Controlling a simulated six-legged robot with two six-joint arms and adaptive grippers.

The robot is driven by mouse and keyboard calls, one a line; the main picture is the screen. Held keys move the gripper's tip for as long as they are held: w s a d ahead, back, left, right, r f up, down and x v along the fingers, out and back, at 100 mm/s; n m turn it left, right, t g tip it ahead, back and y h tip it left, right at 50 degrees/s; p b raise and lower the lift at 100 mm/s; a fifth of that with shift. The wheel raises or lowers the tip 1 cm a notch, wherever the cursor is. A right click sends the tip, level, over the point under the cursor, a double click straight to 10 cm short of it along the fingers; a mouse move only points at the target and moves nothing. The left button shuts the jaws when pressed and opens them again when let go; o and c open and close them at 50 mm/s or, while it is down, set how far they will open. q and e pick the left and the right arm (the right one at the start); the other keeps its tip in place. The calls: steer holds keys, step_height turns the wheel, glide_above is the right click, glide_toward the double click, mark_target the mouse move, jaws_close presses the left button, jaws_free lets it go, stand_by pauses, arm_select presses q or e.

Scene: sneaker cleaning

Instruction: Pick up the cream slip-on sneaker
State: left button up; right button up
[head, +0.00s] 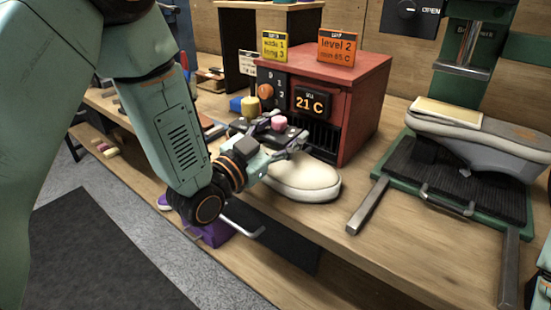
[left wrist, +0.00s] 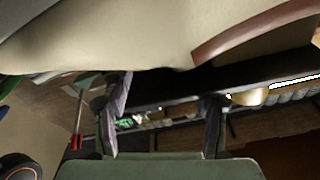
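The cream slip-on sneaker (head: 305,182) lies on the wooden bench in front of the red heater box, toe toward the right. My left gripper (head: 287,143) is at the heel end of the sneaker and hides that part. In the left wrist view, the sneaker's pale surface (left wrist: 120,35) fills the top of the picture, very near. The two fingers of my left gripper (left wrist: 165,105) stand apart there, with a dark gap between them. Whether they touch the sneaker cannot be told. My right gripper is not in view.
The red heater box (head: 365,95) reads 21 C and stands behind the sneaker. A grey and white shoe (head: 490,150) sits on a green-framed black stand (head: 400,170) at right. The bench's front edge is close below the sneaker. A purple object (head: 208,234) is on the lower shelf.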

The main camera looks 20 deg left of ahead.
arm_select(q)
steer(key=shift+a, duration=0.25)
steer(key=c, duration=0.3)
steer(key=shift+d, duration=0.15)
jaws_close()
